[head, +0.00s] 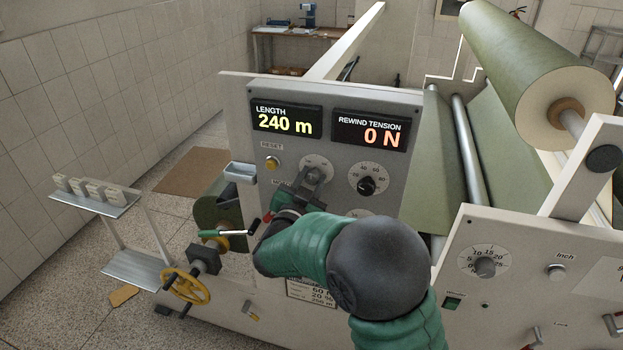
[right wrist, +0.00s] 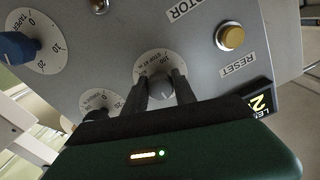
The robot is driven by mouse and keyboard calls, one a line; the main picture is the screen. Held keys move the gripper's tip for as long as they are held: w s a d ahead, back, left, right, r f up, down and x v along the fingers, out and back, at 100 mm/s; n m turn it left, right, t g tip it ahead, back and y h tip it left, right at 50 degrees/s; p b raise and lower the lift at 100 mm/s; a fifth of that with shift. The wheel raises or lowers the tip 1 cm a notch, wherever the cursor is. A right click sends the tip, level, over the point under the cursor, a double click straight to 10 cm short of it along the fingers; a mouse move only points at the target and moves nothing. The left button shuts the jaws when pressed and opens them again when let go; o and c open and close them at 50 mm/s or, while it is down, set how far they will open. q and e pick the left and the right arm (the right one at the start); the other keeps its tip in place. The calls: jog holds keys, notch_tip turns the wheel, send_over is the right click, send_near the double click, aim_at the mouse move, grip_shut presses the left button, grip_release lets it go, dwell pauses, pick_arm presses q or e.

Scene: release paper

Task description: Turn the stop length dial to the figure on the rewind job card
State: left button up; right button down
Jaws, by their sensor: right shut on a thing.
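The dial in my right gripper (head: 312,178) has a round pale scale plate (head: 325,162) under the length display. In the right wrist view the gripper (right wrist: 161,88) has one finger on each side of the grey dial knob (right wrist: 160,84) and is shut on it. The dial's scale (right wrist: 150,60) shows a 100 near the top; its small lettering and pointer are hard to read. The job card (head: 312,291) is on the lower front panel, partly hidden by my right arm; its lines seem to read 60, 20 % and 250 m. My left gripper is out of view.
The length display (head: 286,119) reads 240 m and the rewind tension display (head: 370,130) 0 N. A yellow reset button (head: 272,162) is left of the dial. A black-knobbed dial (head: 366,186) is close on the right. A green-handled crank (head: 229,233) stands left of my arm.

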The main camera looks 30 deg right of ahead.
jog(key=shift+a+f, duration=0.1)
jog(key=shift+f, duration=0.3)
jog(key=c, duration=1.2)
grip_release()
jog(key=shift+o, duration=0.9)
jog(key=shift+r, duration=0.25)
jog(key=b+v, duration=0.3)
jog(key=v, duration=1.3)
jog(key=shift+s+a+b, duration=0.15)
jog(key=shift+a+b, duration=0.2)
jog(key=shift+a, duration=0.05)
jog(key=shift+d, duration=0.1)
